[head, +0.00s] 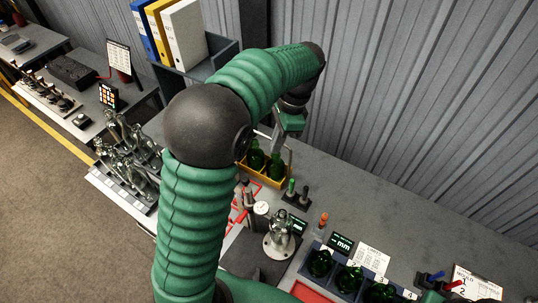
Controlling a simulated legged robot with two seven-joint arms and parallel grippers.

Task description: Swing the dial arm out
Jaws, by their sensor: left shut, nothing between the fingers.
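My upper arm hides part of the bench left of the dial. My right gripper is not in view.
A yellow tray (262,178) holds green bottles. A dark rack (309,277) of green bottles stands at the lower right. Small green and black pegs (292,190) stand near the dial. Bare bench (370,205) lies towards the wall.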

